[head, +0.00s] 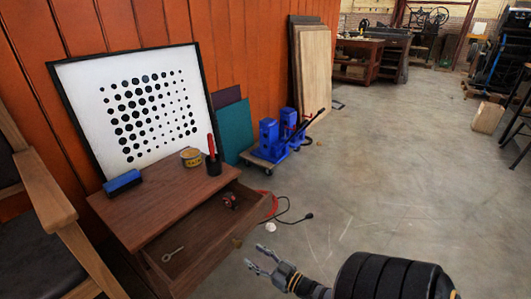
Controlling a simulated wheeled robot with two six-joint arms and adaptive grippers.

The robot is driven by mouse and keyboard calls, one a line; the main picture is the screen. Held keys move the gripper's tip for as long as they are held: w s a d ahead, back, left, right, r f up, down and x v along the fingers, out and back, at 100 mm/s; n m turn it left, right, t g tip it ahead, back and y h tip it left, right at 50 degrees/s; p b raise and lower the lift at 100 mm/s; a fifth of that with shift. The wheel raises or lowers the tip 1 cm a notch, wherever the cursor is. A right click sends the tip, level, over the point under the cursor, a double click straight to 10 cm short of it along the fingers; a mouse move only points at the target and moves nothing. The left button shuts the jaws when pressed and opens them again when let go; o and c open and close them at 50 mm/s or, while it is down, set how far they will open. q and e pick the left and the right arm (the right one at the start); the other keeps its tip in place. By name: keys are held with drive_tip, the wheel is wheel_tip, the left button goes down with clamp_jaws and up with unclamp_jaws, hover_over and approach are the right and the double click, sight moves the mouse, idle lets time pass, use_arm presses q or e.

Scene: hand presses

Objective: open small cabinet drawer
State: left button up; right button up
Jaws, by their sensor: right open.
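The small wooden cabinet (150,216) stands at the left against the orange wall. Its upper drawer (205,236) is pulled out, and its inside shows. A small metal key-like tool (172,254) and a small dark and red item (230,200) lie in it. A small knob (237,242) seems to sit on the drawer front. My right gripper (256,256) is open and empty, over the floor just right of the drawer front and apart from it in the picture. My left gripper is not in view.
On the cabinet top are a blue block (123,182), a yellow tin (191,157) and a dark cup with a red-handled tool (213,163). A chair (50,200) stands close at the left. A black cable (290,218) lies on the floor.

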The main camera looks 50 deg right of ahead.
drive_tip(key=s, duration=0.5)
drive_tip(key=shift+s+d, duration=0.15)
drive_tip(key=shift+d, duration=0.05)
